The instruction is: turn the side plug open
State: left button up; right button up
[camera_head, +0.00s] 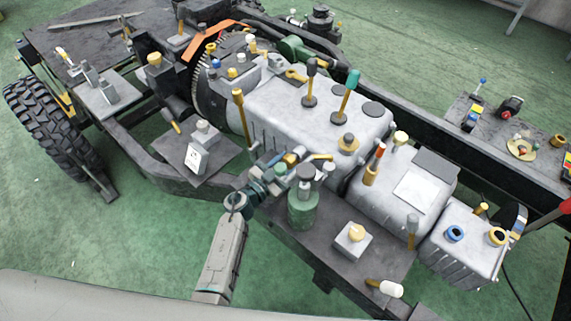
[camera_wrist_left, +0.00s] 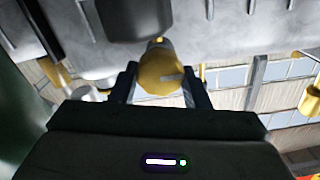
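In the head view my left gripper (camera_head: 290,166) is at the near side of the large grey casing (camera_head: 290,110), just behind a green cylinder. The plug cannot be made out clearly there. My right gripper does not show.
The green cylinder (camera_head: 303,206) stands on a dark plate close to my left gripper. Tall levers (camera_head: 348,92) rise from the casing top. A grey block with a yellow knob (camera_head: 355,233) and other fittings crowd the frame. Green floor lies free at the lower left.

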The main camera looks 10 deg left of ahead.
pick_arm(q)
jog(key=shift+r+p, duration=0.15)
jog(key=shift+p, duration=0.35)
jog(key=n+p, duration=0.4)
jog(key=p, duration=0.2)
jog(key=shift+r, duration=0.2)
jog(key=shift+a+f+n+p, duration=0.1)
jog(key=shift+f+n+p, duration=0.15)
jog(key=shift+n+p, duration=1.35)
jog(key=o, duration=1)
jog(key=shift+f, duration=0.1)
jog(key=b+v, duration=0.1)
jog(key=v, duration=0.9)
jog(key=shift+s+a, duration=0.2)
jog(key=shift+s, duration=0.05)
